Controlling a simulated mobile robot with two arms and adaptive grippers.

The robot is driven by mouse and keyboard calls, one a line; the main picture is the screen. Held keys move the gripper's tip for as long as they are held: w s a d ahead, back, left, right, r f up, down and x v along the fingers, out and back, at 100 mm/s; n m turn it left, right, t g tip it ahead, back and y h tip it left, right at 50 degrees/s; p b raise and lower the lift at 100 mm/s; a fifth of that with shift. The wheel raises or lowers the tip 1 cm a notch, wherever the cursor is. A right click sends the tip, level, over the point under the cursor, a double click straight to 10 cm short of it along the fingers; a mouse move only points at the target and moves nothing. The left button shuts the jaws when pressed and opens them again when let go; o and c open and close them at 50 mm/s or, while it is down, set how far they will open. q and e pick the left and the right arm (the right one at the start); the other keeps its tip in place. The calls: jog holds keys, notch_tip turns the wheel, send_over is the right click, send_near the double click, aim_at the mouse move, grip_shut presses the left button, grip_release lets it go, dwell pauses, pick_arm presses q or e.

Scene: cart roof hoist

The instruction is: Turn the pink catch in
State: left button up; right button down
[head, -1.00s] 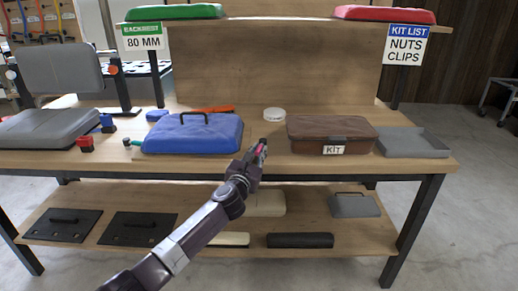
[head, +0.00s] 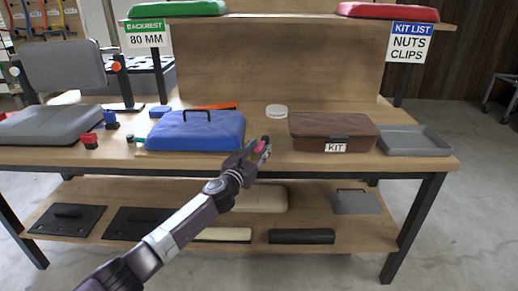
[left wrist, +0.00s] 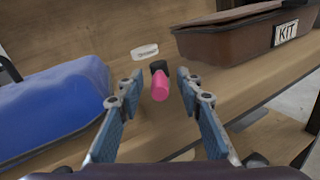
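The pink catch (left wrist: 160,85), a short pink cylinder with a black end, shows in the left wrist view between the fingers of my left gripper (left wrist: 160,79). The fingers are open, with a gap visible on each side of it. In the head view the pink catch (head: 261,146) is a small pink spot at the table's front edge, partly hidden by my left gripper (head: 257,152). I cannot tell what the catch is mounted on. My right gripper is in neither view.
A blue case (head: 195,132) stands left of the gripper, and a brown KIT box (head: 333,132) right of it. A white round lid (head: 277,111) lies behind. A grey tray (head: 415,141) is at the right end. A lower shelf (head: 330,243) runs beneath.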

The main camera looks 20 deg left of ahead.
pick_arm(q)
jog(key=shift+s+a+f, duration=0.1)
jog(key=shift+s+a, duration=0.05)
jog(key=shift+s, duration=0.3)
jog(key=s+a, duration=0.1)
jog(key=s, duration=1)
jog(key=shift+c, duration=0.5)
